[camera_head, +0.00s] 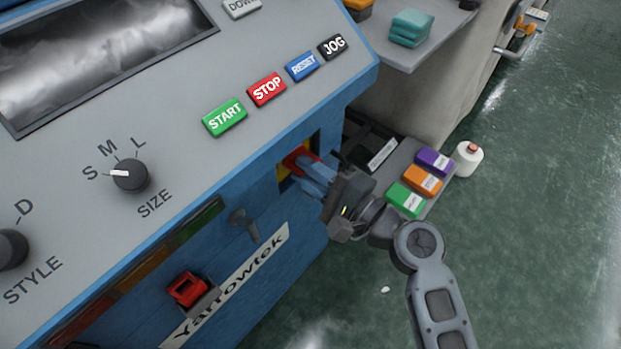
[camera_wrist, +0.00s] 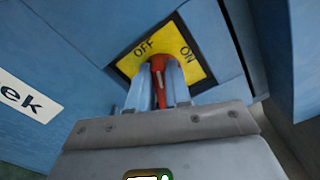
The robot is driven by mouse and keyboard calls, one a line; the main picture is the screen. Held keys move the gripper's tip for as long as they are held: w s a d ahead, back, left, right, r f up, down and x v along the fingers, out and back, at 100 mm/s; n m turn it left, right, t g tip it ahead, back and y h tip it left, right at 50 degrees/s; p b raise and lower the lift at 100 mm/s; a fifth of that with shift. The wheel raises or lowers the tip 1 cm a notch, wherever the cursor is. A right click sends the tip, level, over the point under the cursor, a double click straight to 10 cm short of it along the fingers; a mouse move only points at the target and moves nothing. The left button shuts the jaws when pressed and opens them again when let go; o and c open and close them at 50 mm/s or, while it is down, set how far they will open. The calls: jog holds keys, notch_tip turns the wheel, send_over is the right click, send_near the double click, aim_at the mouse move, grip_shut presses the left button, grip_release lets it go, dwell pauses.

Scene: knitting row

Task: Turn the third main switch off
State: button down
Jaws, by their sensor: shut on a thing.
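The main switch is a red handle (camera_wrist: 159,82) on a yellow plate (camera_wrist: 203,68) marked OFF at left and ON at right in the wrist view. My gripper (camera_wrist: 158,75) has its two blue fingers on either side of the handle and is shut on it. The handle's top sits between the two words; I cannot tell its exact setting. In the head view the red switch (camera_head: 296,158) sits in a recess on the blue machine's side face. My gripper (camera_head: 308,172) reaches into it from the right and hides part of it.
The blue machine's sloped panel (camera_head: 185,65) carries START (camera_head: 225,117), STOP (camera_head: 267,89), RESET (camera_head: 302,66) and JOG (camera_head: 332,46) buttons and a SIZE knob (camera_head: 130,175). A low tray with colored packs (camera_head: 422,180) and a white bottle (camera_head: 467,159) stand behind my gripper. Green floor is open at right.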

jog(key=shift+s+a+f+n+b, duration=0.1)
jog(key=shift+f+n+b, duration=0.2)
jog(key=shift+n+b, duration=0.95)
jog(key=shift+f+n+b, duration=0.25)
jog(key=shift+n+b, duration=0.85)
jog(key=shift+n, duration=0.15)
jog(key=c, duration=1.1)
grip_release()
jog(key=shift+o, duration=0.2)
jog(key=v, duration=0.7)
jog(key=shift+s+d, duration=0.25)
jog(key=shift+d, duration=0.1)
